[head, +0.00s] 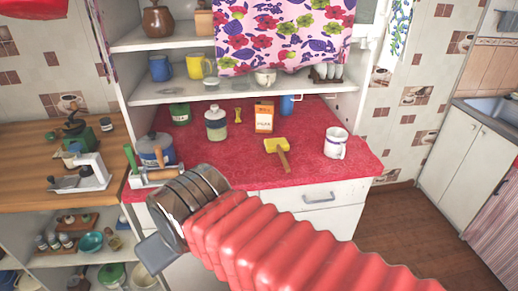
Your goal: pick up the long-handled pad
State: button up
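The long-handled pad (277,146) lies on the red cloth-covered counter (240,168). It has a yellow head and a brown handle that points toward the counter's front edge. My gripper (157,252) shows at the lower left, at the end of my red ribbed arm, in front of the counter's left part. Only a grey piece shows past the dark wrist ring. The gripper is well to the left of the pad and apart from it. Its opening is hidden.
A white mug (336,143) stands right of the pad, an orange-brown carton (264,117) behind it, and a glass jar (215,124) to its left. A blue pot (155,149) stands at the counter's left end. The cloth just around the pad is clear.

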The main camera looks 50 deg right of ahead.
aim_at(280, 145)
jog(key=u, duration=0.85)
jog(key=k, duration=1.1)
jog(key=z, duration=0.95)
jog(key=i, duration=1)
jog(key=z, duration=0.05)
